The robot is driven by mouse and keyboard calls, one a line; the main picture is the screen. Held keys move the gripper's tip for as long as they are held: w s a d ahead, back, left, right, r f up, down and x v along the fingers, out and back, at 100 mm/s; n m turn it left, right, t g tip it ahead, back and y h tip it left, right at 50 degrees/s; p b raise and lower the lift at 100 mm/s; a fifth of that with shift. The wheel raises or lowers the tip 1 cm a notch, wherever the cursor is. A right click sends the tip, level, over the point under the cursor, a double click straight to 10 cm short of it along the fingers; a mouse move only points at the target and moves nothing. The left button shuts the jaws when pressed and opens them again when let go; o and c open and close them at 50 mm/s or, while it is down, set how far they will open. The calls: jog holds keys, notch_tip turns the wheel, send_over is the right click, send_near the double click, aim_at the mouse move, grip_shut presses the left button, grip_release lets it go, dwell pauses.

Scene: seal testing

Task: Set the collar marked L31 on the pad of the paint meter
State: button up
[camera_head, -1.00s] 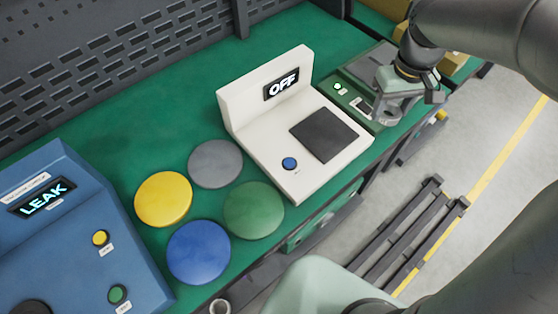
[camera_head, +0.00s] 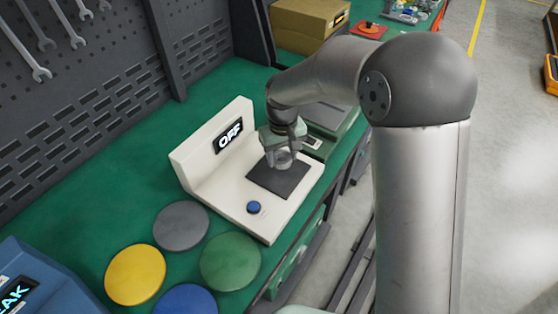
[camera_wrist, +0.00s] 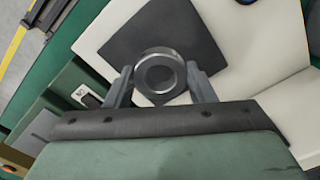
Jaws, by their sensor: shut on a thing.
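The paint meter (camera_head: 206,168) is a white L-shaped unit with a display reading OFF, a blue button (camera_head: 254,207) and a dark square pad (camera_head: 272,187). My gripper (camera_head: 281,160) is over the rear part of this pad. In the wrist view my gripper (camera_wrist: 160,84) is shut on a grey metal ring, the collar (camera_wrist: 141,75), gripped between its two fingertips. The dark pad (camera_wrist: 190,35) shows behind the collar. I cannot tell whether the collar touches the pad or hangs just above it. No L31 marking is legible.
Yellow (camera_head: 136,274), grey (camera_head: 181,226), green (camera_head: 230,261) and blue (camera_head: 186,300) discs lie left of the meter. A blue unit (camera_head: 40,285) stands at lower left. A green-grey device (camera_head: 330,120) sits just beyond the meter. A pegboard with wrenches (camera_head: 30,50) backs the bench.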

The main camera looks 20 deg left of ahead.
aim_at(279, 171)
jog(key=shift+w+a+f, duration=0.1)
jog(key=shift+a+f, duration=0.25)
jog(key=shift+f, duration=0.1)
jog(key=shift+a+f+p, duration=0.15)
jog(key=shift+f+p, duration=0.25)
jog(key=shift+f, duration=1.45)
jog(key=o, duration=1.2)
jog(key=shift+c, duration=0.2)
